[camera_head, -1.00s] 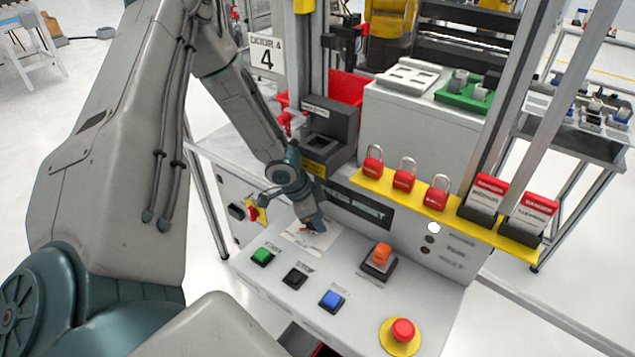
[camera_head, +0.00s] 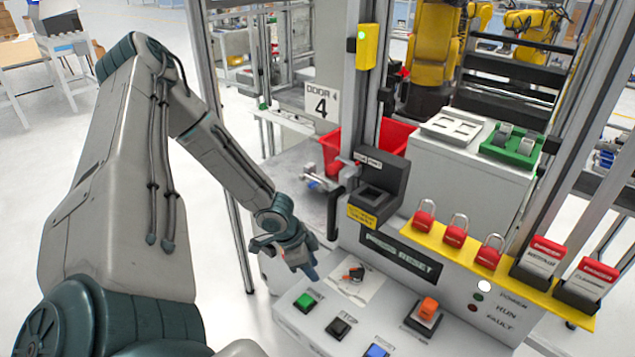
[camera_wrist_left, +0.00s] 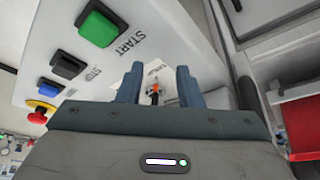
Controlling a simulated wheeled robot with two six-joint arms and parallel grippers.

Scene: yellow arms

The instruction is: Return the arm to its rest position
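My left arm comes in from the left in the head view, bent at the elbow. Its gripper (camera_head: 310,268) is above the left edge of the control panel (camera_head: 318,325). In the left wrist view the two fingers stand apart and the gripper (camera_wrist_left: 158,78) is open, with nothing held. My right gripper is not in view.
The panel has a green button (camera_head: 305,302), a black button (camera_head: 339,326), a blue button (camera_head: 377,350) and an orange switch (camera_head: 428,308). Red padlocks (camera_head: 456,232) hang on a yellow rail. A frame post (camera_head: 222,120) stands behind my arm. Open floor lies left.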

